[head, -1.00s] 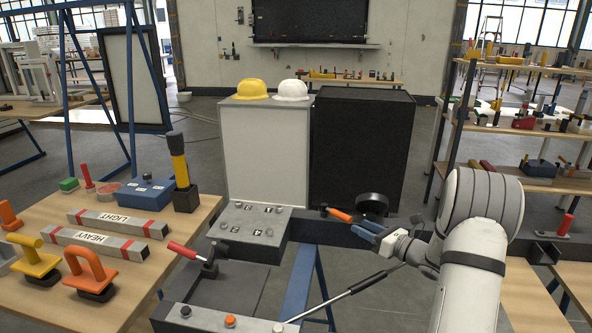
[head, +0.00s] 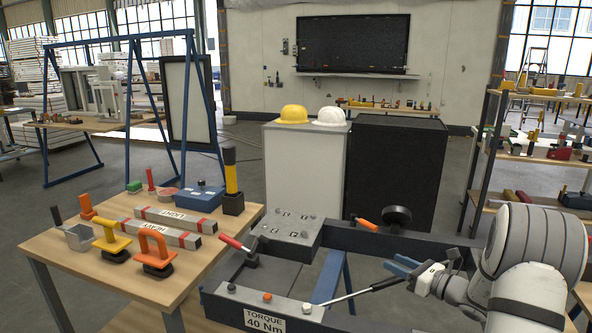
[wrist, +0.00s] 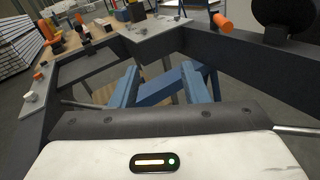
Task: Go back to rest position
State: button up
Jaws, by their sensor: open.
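My gripper (head: 402,266) has blue fingers and is at the lower right of the head view, over the opening of the dark frame (head: 420,244). In the wrist view its two fingers (wrist: 160,88) stand apart with nothing between them. An orange handle (head: 368,227) on the frame is behind and left of the gripper, apart from it. The same handle shows at the top right of the wrist view (wrist: 222,23). My white arm comes in from the right edge.
A torque wrench (head: 345,297) lies across the frame's front, close below my gripper. A red-handled lever (head: 234,242) is on its left side. The wooden table (head: 200,265) at left holds weight bars, handles and a mallet. Cabinets with helmets (head: 306,170) stand behind; shelves stand right.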

jog(key=s+a+r+n+g+h+p, duration=0.1)
jog(key=s+a+r+n+g+p, duration=0.2)
jog(key=s+a+r+n+g, duration=0.35)
jog(key=s+a+r+n+g+p, duration=0.35)
jog(key=s+a+n, duration=0.35)
jog(key=s+a, duration=0.25)
jog(key=s+d+r+n+h+p, duration=0.1)
jog(key=s+r+n+h+p, duration=0.2)
jog(key=s+n, duration=0.4)
jog(key=s+d+r+n+h+p, duration=0.2)
jog(key=s+r+n+h+p, duration=0.1)
jog(key=s+n+h, duration=0.4)
jog(key=s+r+n, duration=0.1)
jog(key=s, duration=0.2)
jog(key=shift+s+r+g, duration=0.2)
jog(key=shift+r+g, duration=0.1)
jog(key=shift+r, duration=0.05)
jog(key=shift+s+d+n+h, duration=0.15)
jog(key=shift+n+h, duration=0.15)
jog(key=shift+n, duration=0.05)
jog(key=shift+c, duration=0.5)
jog(key=shift+d, duration=0.15)
